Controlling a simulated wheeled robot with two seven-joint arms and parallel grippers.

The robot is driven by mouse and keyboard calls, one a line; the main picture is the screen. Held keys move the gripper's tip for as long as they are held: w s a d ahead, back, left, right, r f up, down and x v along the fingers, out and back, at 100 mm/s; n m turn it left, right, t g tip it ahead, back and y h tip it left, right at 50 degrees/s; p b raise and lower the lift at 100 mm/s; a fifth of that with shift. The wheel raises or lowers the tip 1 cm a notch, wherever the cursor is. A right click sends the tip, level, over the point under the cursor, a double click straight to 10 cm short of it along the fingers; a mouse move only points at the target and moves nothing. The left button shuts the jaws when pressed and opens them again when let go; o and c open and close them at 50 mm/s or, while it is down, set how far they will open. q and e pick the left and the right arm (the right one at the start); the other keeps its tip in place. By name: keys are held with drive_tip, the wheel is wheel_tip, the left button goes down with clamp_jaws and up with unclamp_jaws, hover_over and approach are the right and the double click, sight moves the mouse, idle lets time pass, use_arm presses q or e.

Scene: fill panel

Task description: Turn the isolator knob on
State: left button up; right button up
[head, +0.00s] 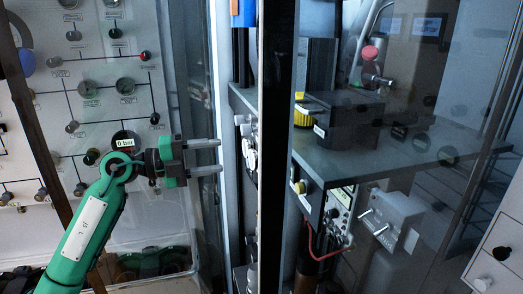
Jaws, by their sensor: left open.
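My left gripper (221,156) is open and empty, its two fingers pointing right. In the picture its fingertips are just left of a narrow panel front (248,210), seen nearly edge-on. Pale knobs (250,150) stick out of that front; a gap shows between them and the fingertips. I cannot tell which one is the isolator knob, or how it is set. A yellow knob (304,115) and a smaller yellowish knob (299,187) show right of the dark post. My right gripper is not in view.
A dark upright post (277,130) divides the view. Behind the left arm is a light panel (110,75) with gauges, knobs and a "0 bar" display (125,142). Right of the post are a dark shelf (370,160), a red-topped part (370,53), a red cable (312,245) and glass-like reflections.

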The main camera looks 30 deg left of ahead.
use_arm(q)
drive_tip(key=p+x, duration=0.4)
drive_tip(key=x, duration=0.8)
drive_tip(key=shift+p, duration=0.4)
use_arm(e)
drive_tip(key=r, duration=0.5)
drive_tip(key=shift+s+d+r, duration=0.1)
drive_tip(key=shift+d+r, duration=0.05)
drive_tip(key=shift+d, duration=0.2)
use_arm(q)
drive_tip(key=c, duration=1)
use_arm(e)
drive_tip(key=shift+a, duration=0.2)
